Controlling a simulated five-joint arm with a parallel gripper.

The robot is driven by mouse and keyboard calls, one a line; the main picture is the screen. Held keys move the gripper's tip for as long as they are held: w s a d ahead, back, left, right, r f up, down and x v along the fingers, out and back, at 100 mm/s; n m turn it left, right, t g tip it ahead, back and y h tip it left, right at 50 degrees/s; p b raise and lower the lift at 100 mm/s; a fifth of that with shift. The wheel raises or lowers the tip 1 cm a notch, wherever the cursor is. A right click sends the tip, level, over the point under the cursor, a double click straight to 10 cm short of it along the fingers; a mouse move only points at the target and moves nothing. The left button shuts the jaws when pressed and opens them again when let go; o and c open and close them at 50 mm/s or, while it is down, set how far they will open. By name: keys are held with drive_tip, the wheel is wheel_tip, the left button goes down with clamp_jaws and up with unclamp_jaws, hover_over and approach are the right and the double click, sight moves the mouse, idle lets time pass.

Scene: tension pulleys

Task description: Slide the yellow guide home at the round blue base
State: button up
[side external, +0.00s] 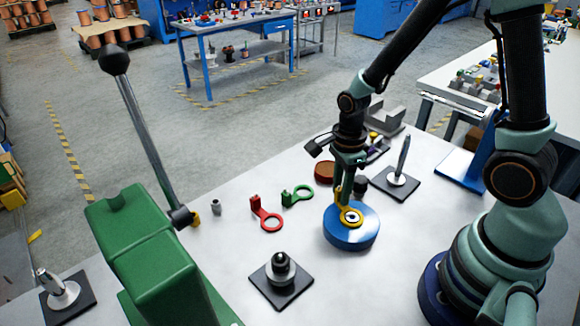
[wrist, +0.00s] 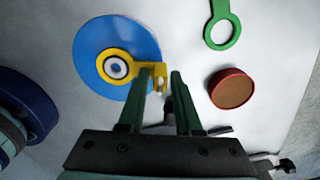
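The yellow guide (side external: 349,214) lies with its ring around the pale centre of the round blue base (side external: 345,236). In the wrist view, the ring of the yellow guide (wrist: 104,66) sits over the middle of the blue base (wrist: 92,41), and its arm points right to a raised tab. My gripper (wrist: 162,72) has its green fingers apart, with the tab between them. In the side view my gripper (side external: 349,188) points down at the base's far edge. I cannot tell how fully the ring is seated.
Red (side external: 266,216) and green (side external: 297,196) guides lie left of the base. A round red-brown part (side external: 325,171) stands behind it. Black plates with posts stand front left (side external: 281,277) and back right (side external: 398,181). A green lever machine (side external: 150,255) fills the left.

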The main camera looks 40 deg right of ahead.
drive_tip(key=shift+o, duration=0.7)
wheel_tip(320, 180, up, 12)
drive_tip(key=shift+r, duration=0.1)
drive_tip(key=s+r+n+t, duration=0.3)
drive_tip(key=r+n, duration=0.6)
drive_tip(key=n, duration=1.3)
drive_tip(key=a+t, duration=0.1)
drive_tip(key=t, duration=0.1)
drive_tip(key=shift+t, duration=0.3)
